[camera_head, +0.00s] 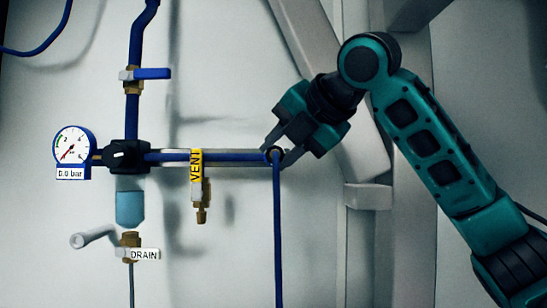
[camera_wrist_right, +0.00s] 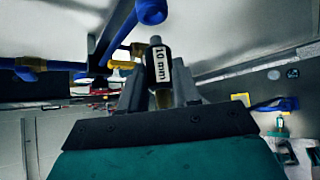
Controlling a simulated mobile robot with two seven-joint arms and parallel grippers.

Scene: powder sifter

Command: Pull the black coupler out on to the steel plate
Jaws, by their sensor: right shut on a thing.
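The black coupler (camera_wrist_right: 161,66), with a white "10 mm" label, stands between the fingers of my right gripper (camera_wrist_right: 160,95) in the right wrist view. A grey stub shows at its top end and a brass-coloured part below it. In the head view my right gripper (camera_head: 279,151) is at the right end of the horizontal blue pipe (camera_head: 235,157), shut on the coupler, which is mostly hidden by the fingers. I cannot tell whether the coupler is joined to the pipe. I cannot make out the steel plate in either view. My left gripper is not in view.
Left of my gripper are a yellow VENT tag (camera_head: 196,165) with a brass valve (camera_head: 201,197), a black filter head (camera_head: 127,155), a gauge (camera_head: 73,146) reading 0.0 bar, and a DRAIN tag (camera_head: 145,254). A blue hose (camera_head: 278,235) hangs below the gripper. Grey frame posts (camera_head: 359,240) stand right of it.

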